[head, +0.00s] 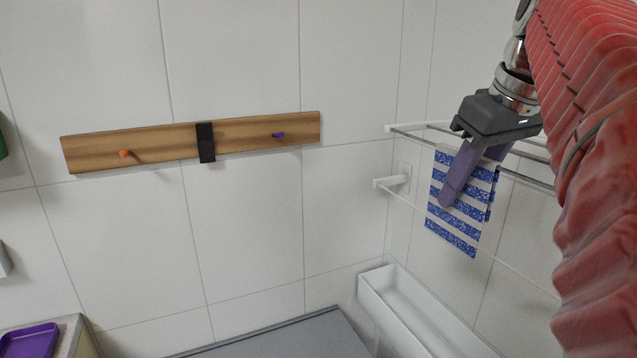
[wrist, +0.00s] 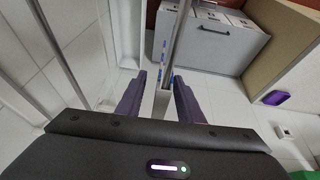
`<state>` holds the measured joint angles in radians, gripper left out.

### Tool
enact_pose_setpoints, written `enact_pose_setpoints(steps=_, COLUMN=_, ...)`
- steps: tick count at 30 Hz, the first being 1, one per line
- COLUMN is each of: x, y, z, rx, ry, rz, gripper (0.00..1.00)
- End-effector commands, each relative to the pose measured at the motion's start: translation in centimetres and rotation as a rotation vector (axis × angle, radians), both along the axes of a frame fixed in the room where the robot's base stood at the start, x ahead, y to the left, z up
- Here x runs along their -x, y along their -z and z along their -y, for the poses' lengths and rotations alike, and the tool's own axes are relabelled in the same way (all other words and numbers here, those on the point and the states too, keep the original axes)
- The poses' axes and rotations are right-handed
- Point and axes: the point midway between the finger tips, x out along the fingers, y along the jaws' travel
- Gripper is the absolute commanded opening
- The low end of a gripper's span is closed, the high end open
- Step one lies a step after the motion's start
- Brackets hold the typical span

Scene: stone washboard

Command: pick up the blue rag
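The blue rag (head: 455,232), striped blue and white, hangs over a rail of the wall rack at the right of the head view. My gripper (head: 466,190) points down over it, with one purple finger in front of the cloth and the other mostly hidden behind it. In the wrist view my gripper (wrist: 159,80) has its fingers apart. The rag shows there nearly edge-on as a thin strip with blue patches (wrist: 157,72) between the fingers. I cannot tell whether either finger touches it.
The rack's metal rails (head: 528,181) run close around my gripper. A white trough (head: 415,312) stands below the rag. A wooden board (head: 165,145) with an orange peg, a purple peg and a black clip is on the tiled wall. A purple tray (head: 28,342) lies lower left.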

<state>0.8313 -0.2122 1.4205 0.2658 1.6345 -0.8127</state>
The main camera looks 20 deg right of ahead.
Motion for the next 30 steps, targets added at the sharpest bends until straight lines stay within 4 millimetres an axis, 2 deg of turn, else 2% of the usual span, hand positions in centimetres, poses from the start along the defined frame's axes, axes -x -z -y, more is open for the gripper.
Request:
enact_pose_setpoints(steps=6, x=-0.54, y=1.31, z=0.04, rx=0.001, ry=0.000, rz=0.000, gripper=0.34)
enact_pose_setpoints(steps=21, x=-0.55, y=1.28, z=0.02, rx=0.000, ry=-0.001, rz=0.000, gripper=0.34)
enact_pose_setpoints(steps=30, x=-0.55, y=1.28, z=0.02, rx=0.000, ry=-0.001, rz=0.000, gripper=0.12)
